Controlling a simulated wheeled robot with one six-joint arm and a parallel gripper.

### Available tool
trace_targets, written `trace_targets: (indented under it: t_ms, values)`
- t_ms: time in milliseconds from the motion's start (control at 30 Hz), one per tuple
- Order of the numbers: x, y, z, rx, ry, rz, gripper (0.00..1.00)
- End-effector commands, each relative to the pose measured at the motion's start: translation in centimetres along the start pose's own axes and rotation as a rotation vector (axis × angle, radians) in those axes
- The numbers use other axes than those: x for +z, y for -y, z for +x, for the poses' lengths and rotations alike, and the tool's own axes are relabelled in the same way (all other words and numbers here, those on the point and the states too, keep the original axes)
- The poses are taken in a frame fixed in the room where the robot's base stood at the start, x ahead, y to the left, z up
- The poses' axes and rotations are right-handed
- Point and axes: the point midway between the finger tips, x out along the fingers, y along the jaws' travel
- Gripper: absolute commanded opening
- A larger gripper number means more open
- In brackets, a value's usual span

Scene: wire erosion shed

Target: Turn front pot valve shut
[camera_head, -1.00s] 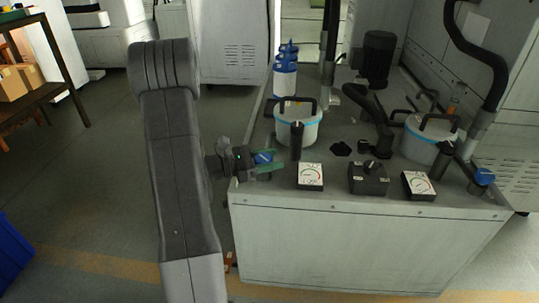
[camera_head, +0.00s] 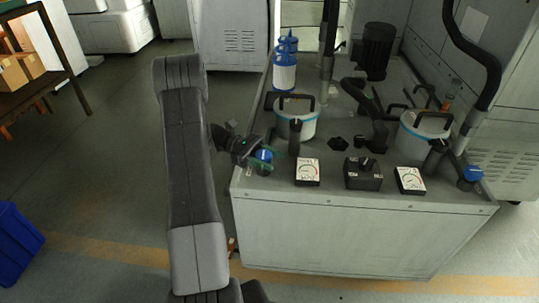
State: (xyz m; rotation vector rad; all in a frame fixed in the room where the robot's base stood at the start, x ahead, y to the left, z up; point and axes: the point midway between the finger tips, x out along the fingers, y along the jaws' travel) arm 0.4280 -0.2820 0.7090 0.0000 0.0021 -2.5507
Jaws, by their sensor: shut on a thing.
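A blue valve handle (camera_head: 264,155) sits at the left front corner of the grey cabinet top, near the left white pot (camera_head: 297,117) with its black handle. My gripper (camera_head: 263,161), with green fingers, reaches in from the left and is shut on this blue handle. The fingers cover part of the handle, and the valve body below is mostly hidden. A second blue valve handle (camera_head: 473,174) is at the right front corner, near the right white pot (camera_head: 424,137); my gripper is far from it.
Gauges (camera_head: 308,171) and (camera_head: 411,180) flank a black switch box (camera_head: 364,173) along the cabinet's front edge. A black upright grip (camera_head: 294,136) stands close right of my gripper. Blue bottles (camera_head: 285,68) stand behind. Floor to the left is open, with a blue crate (camera_head: 14,242).

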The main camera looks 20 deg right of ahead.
Motion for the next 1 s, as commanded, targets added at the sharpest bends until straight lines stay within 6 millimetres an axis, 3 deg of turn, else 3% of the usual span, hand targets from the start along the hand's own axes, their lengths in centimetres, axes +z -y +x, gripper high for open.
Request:
trace_targets:
  t_ms: [667,700,767,1000]
  values:
    - [0.06,0.12,0.04,-0.059,0.002,0.001,0.24]
    - [0.06,0.12,0.04,-0.059,0.002,0.001,0.55]
    - [0.06,0.12,0.04,-0.059,0.002,0.001,0.66]
    - [0.03,0.11,0.02,-0.058,0.001,0.001,0.69]
